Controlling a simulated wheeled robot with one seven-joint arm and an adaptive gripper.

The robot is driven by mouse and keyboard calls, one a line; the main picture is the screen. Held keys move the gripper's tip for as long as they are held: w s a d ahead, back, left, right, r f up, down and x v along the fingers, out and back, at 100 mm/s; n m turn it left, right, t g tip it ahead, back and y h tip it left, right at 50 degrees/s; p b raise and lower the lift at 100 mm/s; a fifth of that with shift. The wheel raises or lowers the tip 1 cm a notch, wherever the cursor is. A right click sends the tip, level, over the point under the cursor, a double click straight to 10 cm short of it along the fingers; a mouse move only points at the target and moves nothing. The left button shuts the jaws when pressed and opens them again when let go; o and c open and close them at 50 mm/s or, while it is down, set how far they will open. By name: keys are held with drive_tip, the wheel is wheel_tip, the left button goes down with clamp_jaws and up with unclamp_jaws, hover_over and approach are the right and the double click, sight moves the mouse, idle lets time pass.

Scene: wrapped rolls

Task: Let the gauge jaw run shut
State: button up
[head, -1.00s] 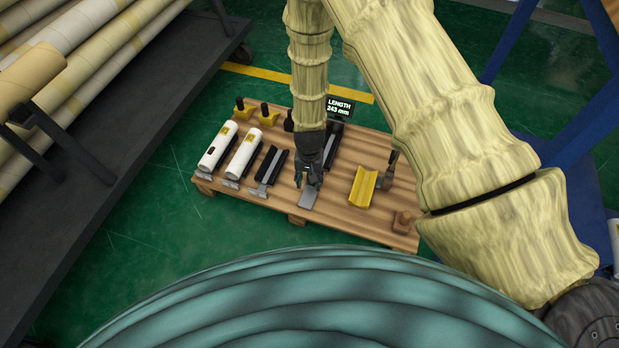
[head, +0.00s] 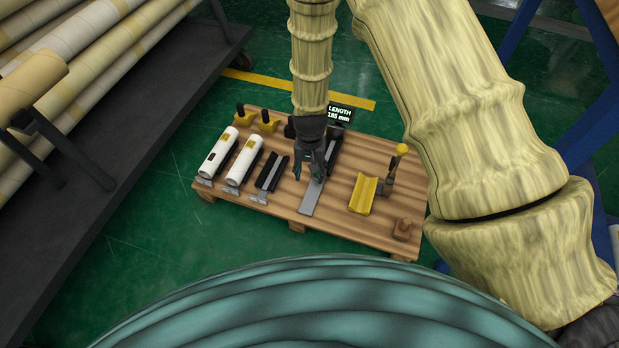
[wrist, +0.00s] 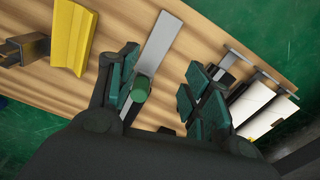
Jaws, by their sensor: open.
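The gauge is a long grey rail (head: 311,197) on the wooden pallet, running back under my gripper to a black display (head: 339,115) that reads LENGTH 185 mm. My gripper (head: 313,174) is open over the rail and hides part of the gauge in the head view. In the wrist view the rail (wrist: 160,42) runs between my spread fingers (wrist: 160,95). A round green-topped knob (wrist: 141,89), apparently the jaw's handle, stands by the left finger, clear of the right one. Whether the left finger touches it I cannot tell. The jaw itself is mostly hidden.
White wrapped rolls (head: 218,152) and an empty black cradle (head: 270,176) lie left of the gauge. A yellow trough (head: 363,194), a yellow-knobbed upright tool (head: 402,150) and a wooden block (head: 402,229) are to the right. A rack of long rolls (head: 75,50) stands at left.

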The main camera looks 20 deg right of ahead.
drive_tip(key=shift+r, duration=1.95)
drive_tip(key=s+d+f+n, duration=0.1)
drive_tip(key=s+d+f, duration=0.25)
drive_tip(key=s, duration=0.75)
drive_tip(key=s+d+f+n, duration=0.2)
drive_tip(key=s+f, duration=0.3)
drive_tip(key=s, duration=0.5)
drive_tip(key=s+d+f+n, duration=0.15)
drive_tip(key=s+f, duration=0.25)
drive_tip(key=s, duration=0.7)
wheel_tip(320, 180, up, 38)
drive_tip(key=p, duration=3.8)
drive_tip(key=shift+w+d, duration=0.2)
drive_tip(key=shift+d, duration=0.15)
drive_tip(key=shift+f, duration=0.1)
